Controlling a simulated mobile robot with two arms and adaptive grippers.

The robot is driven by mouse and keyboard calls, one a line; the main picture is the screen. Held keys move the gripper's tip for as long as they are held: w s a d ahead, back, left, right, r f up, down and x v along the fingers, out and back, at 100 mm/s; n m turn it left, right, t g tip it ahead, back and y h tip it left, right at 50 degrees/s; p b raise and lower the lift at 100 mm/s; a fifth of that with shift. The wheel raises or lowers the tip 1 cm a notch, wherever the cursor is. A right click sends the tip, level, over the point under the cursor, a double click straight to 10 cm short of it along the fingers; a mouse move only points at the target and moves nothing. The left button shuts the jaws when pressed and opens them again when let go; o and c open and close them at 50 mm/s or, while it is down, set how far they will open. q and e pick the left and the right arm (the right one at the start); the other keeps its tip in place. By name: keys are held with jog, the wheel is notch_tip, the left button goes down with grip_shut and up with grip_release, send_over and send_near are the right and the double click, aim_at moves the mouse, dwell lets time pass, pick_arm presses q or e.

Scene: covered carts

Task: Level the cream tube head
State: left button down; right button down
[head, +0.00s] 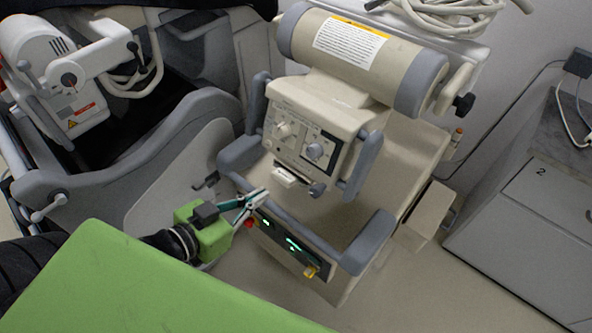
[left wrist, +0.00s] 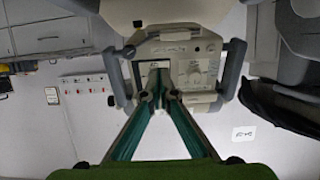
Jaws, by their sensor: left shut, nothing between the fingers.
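The cream tube head (head: 395,66) is a cylinder with grey end bands and a white-and-yellow label, on top of the cream cart (head: 400,160). In the head view it slopes down to the right. Below it is a control box (head: 312,135) with knobs and grey side handles; the box also shows in the left wrist view (left wrist: 200,50). My left gripper (head: 264,191) is shut and empty, in front of the cart near its lit lower panel (head: 285,243). In the left wrist view its fingertips (left wrist: 158,84) overlap the box; contact cannot be told. My right gripper is not in view.
A black knob (head: 464,104) is at the tube head's right end. Another machine with a white head (head: 40,50) stands at left. A green surface (head: 140,285) fills the lower left. A grey cabinet (head: 530,235) stands at right, with open floor before it.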

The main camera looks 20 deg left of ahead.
aim_at(303, 172)
pick_arm(q)
jog(key=p+x, duration=0.2)
jog(key=x, duration=1.1)
jog(key=shift+w+d+f+p, duration=0.1)
jog(key=shift+w+f+p, duration=0.05)
jog(key=shift+w+p, duration=0.2)
jog(key=shift+f, duration=0.1)
jog(key=shift+w+f+b, duration=0.1)
jog(key=shift+f+b, duration=0.15)
jog(key=shift+b, duration=0.15)
jog(key=w+f+t+b, duration=0.1)
jog(key=f+b, duration=0.1)
jog(key=b, duration=0.1)
jog(key=w+d+f+b, duration=0.1)
jog(key=w+f+b, duration=0.1)
jog(key=b, duration=0.1)
jog(key=w+f+t+h+b, duration=0.1)
jog(key=b, duration=0.2)
jog(key=shift+w+d+f+t+b, duration=0.3)
jog(key=shift+w+f+b, duration=0.05)
jog(key=shift+w+f, duration=0.05)
jog(key=w+f, duration=0.1)
jog(key=w+d+b, duration=0.1)
jog(key=w, duration=0.1)
jog(key=shift+f, duration=0.4)
jog(key=shift+s+r, duration=0.1)
